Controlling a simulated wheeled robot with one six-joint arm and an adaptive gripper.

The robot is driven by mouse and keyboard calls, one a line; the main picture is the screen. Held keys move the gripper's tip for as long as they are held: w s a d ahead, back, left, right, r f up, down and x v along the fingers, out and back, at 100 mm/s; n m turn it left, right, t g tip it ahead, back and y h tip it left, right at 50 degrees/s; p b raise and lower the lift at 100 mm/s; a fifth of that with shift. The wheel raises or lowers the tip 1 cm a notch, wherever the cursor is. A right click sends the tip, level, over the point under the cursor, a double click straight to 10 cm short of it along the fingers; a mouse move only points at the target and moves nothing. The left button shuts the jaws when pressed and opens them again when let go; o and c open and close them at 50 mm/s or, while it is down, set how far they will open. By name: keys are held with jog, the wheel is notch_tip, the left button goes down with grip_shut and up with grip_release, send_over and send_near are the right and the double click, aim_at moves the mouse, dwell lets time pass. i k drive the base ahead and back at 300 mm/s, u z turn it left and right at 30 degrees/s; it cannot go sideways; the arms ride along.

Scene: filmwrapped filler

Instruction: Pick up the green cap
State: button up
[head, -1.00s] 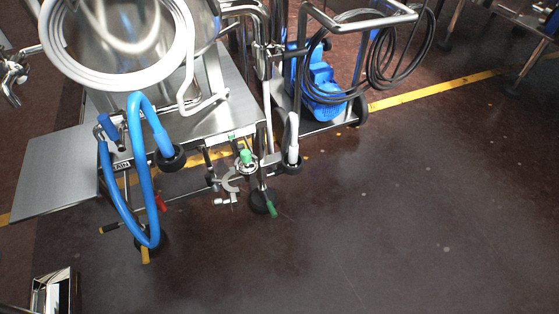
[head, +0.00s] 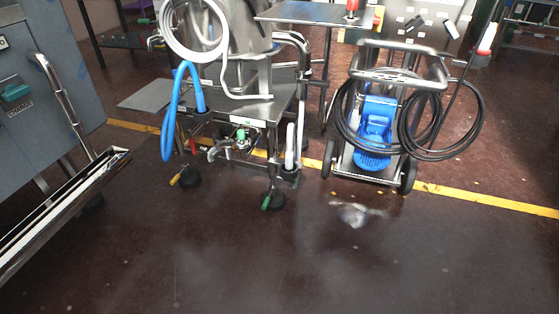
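A small green cap-like piece (head: 241,134) sits on a metal valve fitting (head: 242,147) below the top of a steel wheeled cart (head: 262,107). A green tab (head: 266,200) also shows low down at the cart's front caster. I cannot tell for certain which green piece is the cap. My gripper is not in view.
A blue hose (head: 168,120) hangs at the cart's left. A pressure washer trolley (head: 374,130) with black hoses stands to the right. A steel-railed grey cabinet (head: 45,110) stands at left. The dark floor in front is mostly clear, with a pale patch (head: 354,214).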

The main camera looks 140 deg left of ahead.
aim_at(242, 142)
jog(key=i, duration=0.9)
jog(key=u, duration=5.55)
jog(key=i, duration=1.7)
jog(key=u, duration=0.05)
